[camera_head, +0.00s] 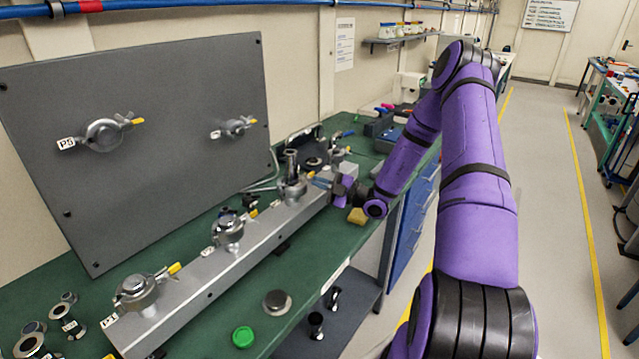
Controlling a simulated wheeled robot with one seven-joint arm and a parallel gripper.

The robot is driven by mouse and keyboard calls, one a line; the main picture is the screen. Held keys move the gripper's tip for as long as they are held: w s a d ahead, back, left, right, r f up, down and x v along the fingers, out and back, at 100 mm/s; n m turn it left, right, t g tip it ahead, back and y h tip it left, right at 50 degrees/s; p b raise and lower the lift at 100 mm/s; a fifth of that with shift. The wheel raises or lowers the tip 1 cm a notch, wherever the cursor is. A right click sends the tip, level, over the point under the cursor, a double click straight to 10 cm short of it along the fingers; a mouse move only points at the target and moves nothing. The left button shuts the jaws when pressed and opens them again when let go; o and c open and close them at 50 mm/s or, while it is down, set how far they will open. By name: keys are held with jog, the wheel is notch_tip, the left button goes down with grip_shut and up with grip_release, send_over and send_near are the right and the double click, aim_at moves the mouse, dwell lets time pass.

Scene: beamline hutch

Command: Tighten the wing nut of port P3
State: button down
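A grey metal beam (215,272) on the green bench carries a row of clamped ports. The nearest is labelled P1 (138,292); the second port (228,232) has a yellow-tipped wing nut (252,213). The third port along (292,188), which I take as P3, has a taller metal fitting on top; its label is too small to read. My gripper (322,182) is at the right side of this third port, reaching in low from the right. Its fingertips and that port's wing nut are too small and covered to make out, so contact and grip are unclear.
A fourth port (336,155) stands just behind my gripper. A grey upright panel (150,130) with two more clamped ports rises behind the beam.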

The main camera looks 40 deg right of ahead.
jog(key=c, duration=1.6)
grip_release()
jog(key=shift+s+d, duration=0.1)
jog(key=r+v, duration=0.2)
jog(key=v, duration=1.4)
jog(key=shift+s+d+r, duration=0.2)
jog(key=shift+s+d, duration=0.1)
jog(key=shift+s, duration=0.2)
